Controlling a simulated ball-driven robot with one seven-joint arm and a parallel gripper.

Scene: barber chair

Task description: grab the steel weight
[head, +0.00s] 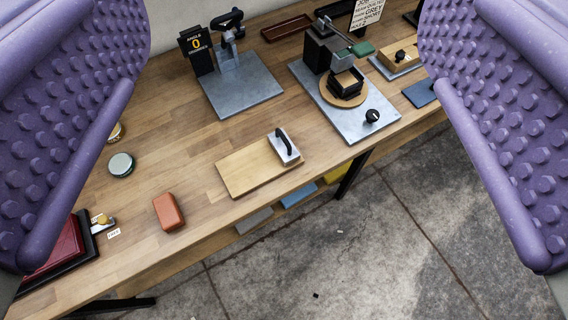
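What looks like the steel weight is a silver-grey block with a black handle (286,152). It rests on the right end of a light wooden board (245,172), near the front edge of the wooden workbench. My gripper (286,130) shows as two purple, studded fingers at the left and right sides of the view. They are wide apart with nothing held between them. The weight lies beyond them, in the gap near the middle of the picture, and is not touched. Nothing covers it.
A grey-based device with a counter (240,90) stands behind the weight. A machine on a grey plate (352,125) is to the right. An orange block (168,212), a round tin (121,165) and a red pad (55,250) are left. Concrete floor (370,250) lies in front.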

